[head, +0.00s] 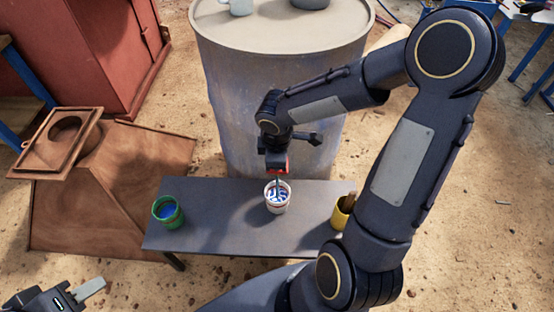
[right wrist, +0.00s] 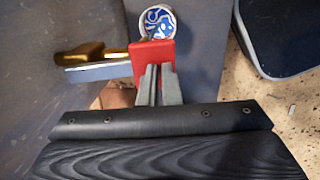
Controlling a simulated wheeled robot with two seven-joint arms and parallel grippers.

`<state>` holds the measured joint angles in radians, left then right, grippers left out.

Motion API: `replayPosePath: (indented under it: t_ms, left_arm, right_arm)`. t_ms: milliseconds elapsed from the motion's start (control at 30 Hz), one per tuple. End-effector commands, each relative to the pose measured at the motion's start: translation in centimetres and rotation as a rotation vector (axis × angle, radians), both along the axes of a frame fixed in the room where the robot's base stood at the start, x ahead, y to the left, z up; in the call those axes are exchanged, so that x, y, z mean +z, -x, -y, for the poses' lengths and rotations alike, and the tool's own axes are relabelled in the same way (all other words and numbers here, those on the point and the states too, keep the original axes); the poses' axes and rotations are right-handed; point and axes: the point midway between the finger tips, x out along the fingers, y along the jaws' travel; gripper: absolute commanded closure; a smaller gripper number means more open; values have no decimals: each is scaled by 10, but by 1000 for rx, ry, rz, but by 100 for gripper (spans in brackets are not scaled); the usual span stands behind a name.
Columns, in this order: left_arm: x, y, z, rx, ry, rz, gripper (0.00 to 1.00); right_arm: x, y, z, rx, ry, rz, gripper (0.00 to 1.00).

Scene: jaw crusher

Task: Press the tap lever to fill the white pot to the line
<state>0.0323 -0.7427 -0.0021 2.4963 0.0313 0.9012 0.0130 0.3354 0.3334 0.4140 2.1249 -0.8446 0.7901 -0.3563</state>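The white pot (head: 277,197) stands upright on the grey bench, with blue and white swirls inside. It also shows at the top of the right wrist view (right wrist: 158,22). A brass tap (right wrist: 95,55) with a red lever (right wrist: 152,58) sticks out from the drum above the pot. In the head view the red lever (head: 278,164) shows just under my right gripper (head: 277,158). In the right wrist view the right gripper's fingers (right wrist: 160,72) are close together, their tips at the lever. A thin grey strand runs down into the pot. My left gripper (head: 90,288) is shut and empty, low at the left.
A green pot (head: 167,212) with blue inside stands on the bench's left end; a yellow pot (head: 341,212) stands at its right end. The large drum (head: 225,105) stands behind the bench (head: 225,215). Brown metal pieces (head: 110,165) lie left of it.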

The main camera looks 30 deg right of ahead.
Motion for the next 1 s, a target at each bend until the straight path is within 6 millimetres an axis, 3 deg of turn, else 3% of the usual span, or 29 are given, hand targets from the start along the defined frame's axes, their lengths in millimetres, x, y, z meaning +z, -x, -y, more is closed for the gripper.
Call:
replayPosePath:
  t_ms: [767, 867, 1000]
  left_arm:
    - [-2, 0, 0, 0, 0, 0, 64]
    - [2, 0, 0, 0, 0, 0, 64]
    - [19, 0, 0, 0, 0, 0, 64]
  right_arm:
    - [-6, 5, 0, -3, -3, -18, 100]
    - [-2, 5, -1, -2, -3, -17, 100]
    - [19, 2, -4, -2, -1, -13, 100]
